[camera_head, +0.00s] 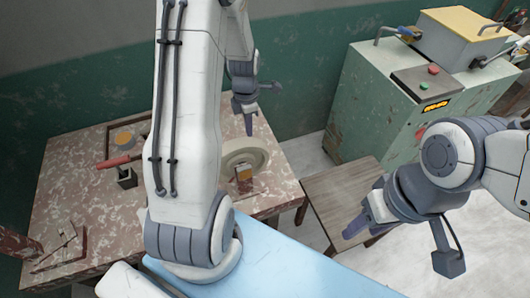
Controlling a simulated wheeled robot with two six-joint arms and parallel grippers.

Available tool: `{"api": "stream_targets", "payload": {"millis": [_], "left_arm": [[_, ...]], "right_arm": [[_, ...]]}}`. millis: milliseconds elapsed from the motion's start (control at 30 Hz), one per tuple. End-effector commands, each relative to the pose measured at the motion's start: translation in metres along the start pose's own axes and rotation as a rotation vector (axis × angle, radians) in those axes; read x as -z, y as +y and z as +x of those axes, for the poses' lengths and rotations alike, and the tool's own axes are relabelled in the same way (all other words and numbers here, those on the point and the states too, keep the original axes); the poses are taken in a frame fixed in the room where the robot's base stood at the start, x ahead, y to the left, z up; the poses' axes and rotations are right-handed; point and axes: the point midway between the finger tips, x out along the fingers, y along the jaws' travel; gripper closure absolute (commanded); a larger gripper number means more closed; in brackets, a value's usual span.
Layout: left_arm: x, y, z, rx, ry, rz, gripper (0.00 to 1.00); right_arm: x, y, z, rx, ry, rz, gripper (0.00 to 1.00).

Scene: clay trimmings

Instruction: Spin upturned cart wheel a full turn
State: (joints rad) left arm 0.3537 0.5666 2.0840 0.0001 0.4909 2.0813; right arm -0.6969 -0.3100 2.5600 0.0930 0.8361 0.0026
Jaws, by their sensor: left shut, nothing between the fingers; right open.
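A cream-coloured round wheel (256,158) is at the right end of the speckled table, partly hidden behind my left arm. I cannot make out the body of a cart. My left gripper (248,124) points down above the far side of the wheel, shut and empty, and looks apart from it. My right gripper (362,222) is open and empty, over the wooden stool at the right.
The speckled table (75,185) holds a tray with a round orange item (124,138), a red-handled tool (118,161) and a dark holder (127,178). A wooden stool (335,190) stands right of the table. A green machine cabinet (375,110) stands behind it.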

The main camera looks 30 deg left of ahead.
Motion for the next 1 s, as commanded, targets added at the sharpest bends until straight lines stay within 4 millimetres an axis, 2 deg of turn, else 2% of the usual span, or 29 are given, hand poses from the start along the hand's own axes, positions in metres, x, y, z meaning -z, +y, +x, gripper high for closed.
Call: {"api": "stream_targets", "payload": {"millis": [167, 400, 600, 1000], "left_arm": [[0.007, 0.000, 0.000, 0.001, 0.000, -0.002, 1.00], [0.043, 0.000, 0.000, 0.001, 0.000, -0.006, 1.00], [0.064, 0.000, 0.000, 0.000, 0.000, -0.003, 1.00], [0.065, 0.000, 0.001, 0.000, 0.000, 0.000, 1.00]], "right_arm": [[0.000, 0.000, 0.000, 0.000, 0.000, 0.000, 0.50], [0.000, 0.000, -0.001, 0.000, 0.000, 0.000, 0.50], [0.000, 0.000, -0.002, 0.000, 0.000, 0.000, 0.50], [0.000, 0.000, -0.001, 0.000, 0.000, 0.000, 0.50]]}}
